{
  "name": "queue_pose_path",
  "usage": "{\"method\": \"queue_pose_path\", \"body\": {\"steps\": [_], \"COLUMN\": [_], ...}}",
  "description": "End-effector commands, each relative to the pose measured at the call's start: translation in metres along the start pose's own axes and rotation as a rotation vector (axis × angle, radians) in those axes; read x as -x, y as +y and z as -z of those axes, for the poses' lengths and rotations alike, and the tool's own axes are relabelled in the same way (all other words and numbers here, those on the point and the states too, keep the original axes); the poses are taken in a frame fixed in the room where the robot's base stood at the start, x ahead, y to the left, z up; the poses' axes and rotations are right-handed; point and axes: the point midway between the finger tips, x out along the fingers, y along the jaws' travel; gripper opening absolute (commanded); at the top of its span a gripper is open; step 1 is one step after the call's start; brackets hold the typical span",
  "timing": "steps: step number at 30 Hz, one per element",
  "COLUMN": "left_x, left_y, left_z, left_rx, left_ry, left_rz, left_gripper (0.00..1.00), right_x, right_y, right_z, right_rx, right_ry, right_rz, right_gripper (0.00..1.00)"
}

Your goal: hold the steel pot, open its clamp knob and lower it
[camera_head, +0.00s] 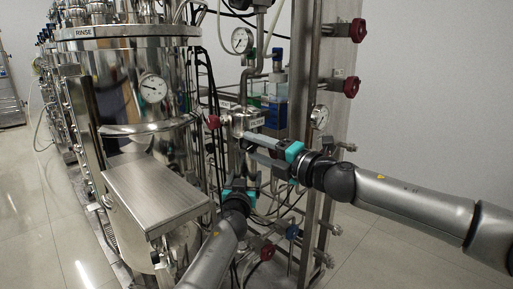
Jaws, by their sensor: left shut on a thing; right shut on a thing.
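The steel pot (236,147) hangs under the housing labelled FILTER, in the middle of the view. It is upright and largely hidden by my grippers and pipes. My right gripper (250,146) comes in from the right with its two long fingers level, one above the other. They reach the pot's side and are shut on it. My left gripper (241,174) comes up from below, close under the right one. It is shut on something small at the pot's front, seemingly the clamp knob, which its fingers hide.
A red knob (213,122) is left of the filter housing (247,121). The large RINSE tank (120,85) and a steel box (155,192) stand left. A steel post (303,60) with red handwheels, gauges and thin hoses crowds the right. Open floor lies far right.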

Motion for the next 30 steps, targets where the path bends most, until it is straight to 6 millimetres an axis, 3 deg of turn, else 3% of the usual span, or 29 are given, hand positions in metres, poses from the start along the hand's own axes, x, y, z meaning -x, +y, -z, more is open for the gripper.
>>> {"method": "queue_pose_path", "body": {"steps": [1, 24, 25, 30], "left_x": [-0.0014, -0.0015, -0.0015, -0.0015], "left_y": [0.0012, 0.0015, 0.0015, 0.0014], "left_z": [0.0086, 0.0091, 0.0091, 0.0091], "left_rx": [0.0, 0.0, 0.0, 0.0], "left_ry": [0.015, 0.015, 0.015, 0.015], "left_rz": [-0.003, -0.003, -0.003, -0.003], "left_gripper": [0.0, 0.0, 0.0, 0.0], "right_x": [0.0001, 0.0002, 0.0002, 0.0002], "right_y": [-0.0022, -0.0029, -0.0029, -0.0022], "right_z": [-0.0005, -0.0017, -0.0018, -0.0015], "right_rx": [0.024, 0.128, 0.128, 0.128], "right_ry": [-0.002, -0.006, -0.006, -0.005], "right_rz": [0.004, 0.005, 0.005, 0.004], "right_gripper": [0.0, 0.0, 0.53, 0.72]}}
